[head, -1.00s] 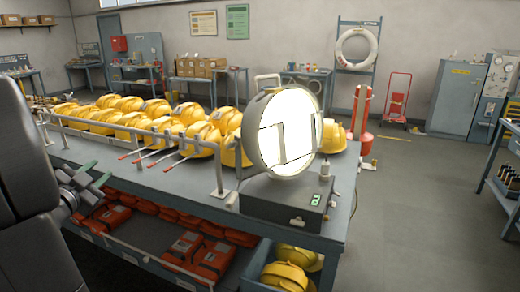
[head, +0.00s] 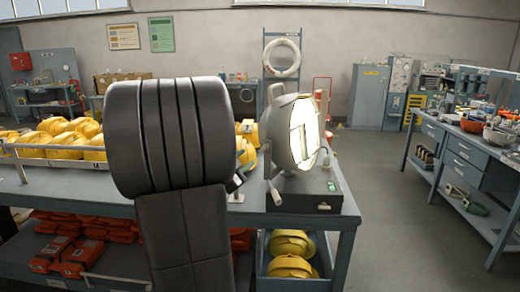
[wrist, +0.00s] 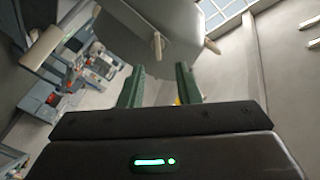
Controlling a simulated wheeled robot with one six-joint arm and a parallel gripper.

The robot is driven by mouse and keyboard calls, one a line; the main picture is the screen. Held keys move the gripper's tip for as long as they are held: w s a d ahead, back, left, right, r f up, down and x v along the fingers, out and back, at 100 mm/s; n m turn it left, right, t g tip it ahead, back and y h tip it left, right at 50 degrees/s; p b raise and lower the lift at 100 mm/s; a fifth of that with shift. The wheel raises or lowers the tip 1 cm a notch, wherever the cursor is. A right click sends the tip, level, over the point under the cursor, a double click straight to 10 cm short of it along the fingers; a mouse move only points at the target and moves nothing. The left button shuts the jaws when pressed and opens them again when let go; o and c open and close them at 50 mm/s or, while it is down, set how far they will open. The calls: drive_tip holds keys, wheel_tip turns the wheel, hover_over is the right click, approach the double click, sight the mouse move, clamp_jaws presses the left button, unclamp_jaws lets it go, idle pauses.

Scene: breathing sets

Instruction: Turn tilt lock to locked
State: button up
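A round lamp (head: 295,135) with a lit white face stands tilted on a dark box base (head: 305,197) at the right end of the bench. A pale lever (head: 272,180) hangs at its left side, near the pivot; I cannot read any lock marking. My gripper (head: 237,182) is just left of the lamp, mostly hidden behind my dark arm. In the wrist view, its two green fingers (wrist: 159,86) are apart with nothing between them. The grey lamp housing (wrist: 170,30) is beyond them, with a short pale peg (wrist: 157,45) pointing down toward the gap.
Yellow helmets (head: 65,135) fill the bench (head: 110,185) left of my arm, behind a low rail. More helmets lie in a crate (head: 323,265) below. Orange packs (head: 80,255) are on the lower shelf. A workbench (head: 475,145) stands at right, with open floor between.

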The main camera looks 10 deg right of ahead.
sight(262, 149)
drive_tip(key=x, duration=0.5)
drive_tip(key=p+x, duration=0.1)
drive_tip(key=x, duration=0.4)
drive_tip(key=shift+s+d, duration=0.2)
drive_tip(key=shift+c, duration=0.4)
clamp_jaws()
